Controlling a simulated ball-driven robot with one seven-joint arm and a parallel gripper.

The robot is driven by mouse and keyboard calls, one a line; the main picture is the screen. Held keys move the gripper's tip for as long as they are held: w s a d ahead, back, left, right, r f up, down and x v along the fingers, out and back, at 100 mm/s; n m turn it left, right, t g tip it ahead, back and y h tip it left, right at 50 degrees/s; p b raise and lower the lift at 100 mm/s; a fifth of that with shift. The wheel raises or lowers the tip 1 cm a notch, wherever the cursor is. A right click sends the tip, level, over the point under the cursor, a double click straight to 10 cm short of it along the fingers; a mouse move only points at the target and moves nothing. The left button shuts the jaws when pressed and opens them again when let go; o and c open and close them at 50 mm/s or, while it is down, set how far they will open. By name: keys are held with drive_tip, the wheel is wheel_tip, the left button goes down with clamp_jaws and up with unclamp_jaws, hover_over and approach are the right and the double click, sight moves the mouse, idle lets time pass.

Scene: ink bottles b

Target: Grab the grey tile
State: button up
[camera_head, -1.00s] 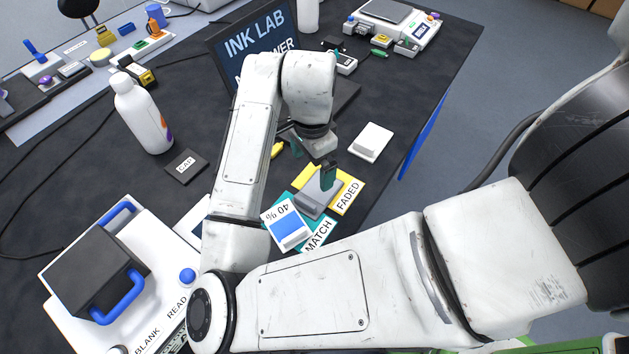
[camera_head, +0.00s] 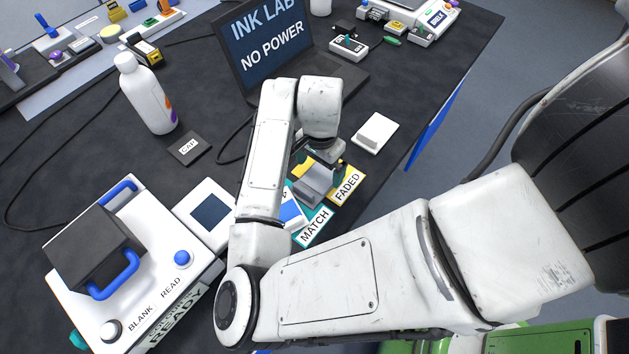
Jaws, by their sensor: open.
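The grey tile (camera_head: 314,180) is a small grey piece with a raised grip. It rests at the border of the teal card marked MATCH (camera_head: 312,228) and the yellow card marked FADED (camera_head: 349,186). My gripper (camera_head: 322,165) is low at the tile's far side, with dark teal fingers partly hidden by my wrist. A finger shows at the tile's right end. The jaws are open, and I cannot tell whether they touch the tile. A blue-and-white tile (camera_head: 290,212) lies beside it on the teal card, partly covered by my arm.
A white block (camera_head: 375,133) lies to the right of the cards. A laptop reading NO POWER (camera_head: 275,50) stands behind. A white bottle (camera_head: 146,95), a black CAP card (camera_head: 188,149) and a white reader device (camera_head: 135,270) are at left. The table's right edge is close.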

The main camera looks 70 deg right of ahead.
sight(319, 178)
drive_tip(key=shift+f, duration=1.65)
drive_tip(key=c, duration=0.9)
